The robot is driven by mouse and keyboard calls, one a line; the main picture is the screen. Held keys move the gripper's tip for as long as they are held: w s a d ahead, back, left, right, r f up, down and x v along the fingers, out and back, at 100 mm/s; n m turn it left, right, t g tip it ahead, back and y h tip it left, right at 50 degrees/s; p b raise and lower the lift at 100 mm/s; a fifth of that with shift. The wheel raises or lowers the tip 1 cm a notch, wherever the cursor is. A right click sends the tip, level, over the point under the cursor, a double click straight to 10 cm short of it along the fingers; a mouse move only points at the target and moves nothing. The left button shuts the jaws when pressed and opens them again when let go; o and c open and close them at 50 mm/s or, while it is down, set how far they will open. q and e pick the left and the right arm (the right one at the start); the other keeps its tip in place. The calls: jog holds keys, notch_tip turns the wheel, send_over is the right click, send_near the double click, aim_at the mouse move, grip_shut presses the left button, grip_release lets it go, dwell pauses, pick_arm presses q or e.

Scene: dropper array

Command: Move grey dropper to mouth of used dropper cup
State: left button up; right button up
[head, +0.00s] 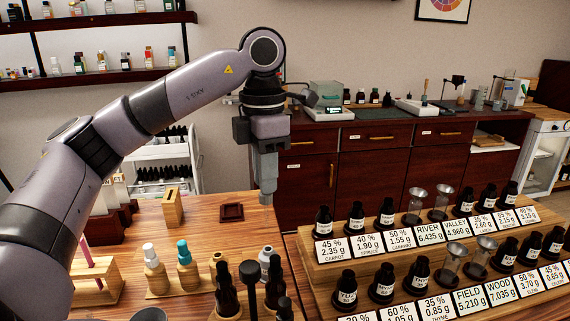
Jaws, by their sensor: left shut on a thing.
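My left gripper (266,193) hangs pointing down above the wooden table, near its back edge. It is shut on the grey dropper, which I can hardly tell apart from the grey fingers. A white-topped dropper (150,255) and a teal-topped dropper (184,253) stand upright in wooden holders, below and left of the gripper. A round grey cup rim (149,314) shows at the bottom edge, mostly cut off; I cannot tell for sure that it is the used dropper cup. My right gripper is not in view.
Dark bottles (226,290) stand at the front, below the gripper. A small dark square tray (231,212) and a wooden block (172,207) lie left of the gripper. A tiered wooden rack (330,262) with several labelled bottles and glass cups fills the right.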

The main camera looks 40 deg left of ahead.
pick_arm(q)
jog(key=shift+f, duration=0.15)
dwell(0.3)
notch_tip(320, 180, down, 3)
jog(key=shift+r+b, duration=0.2)
jog(key=shift+b, duration=0.85)
jog(key=shift+f+b, duration=0.35)
jog(key=shift+f, duration=0.2)
jog(key=shift+f, duration=0.1)
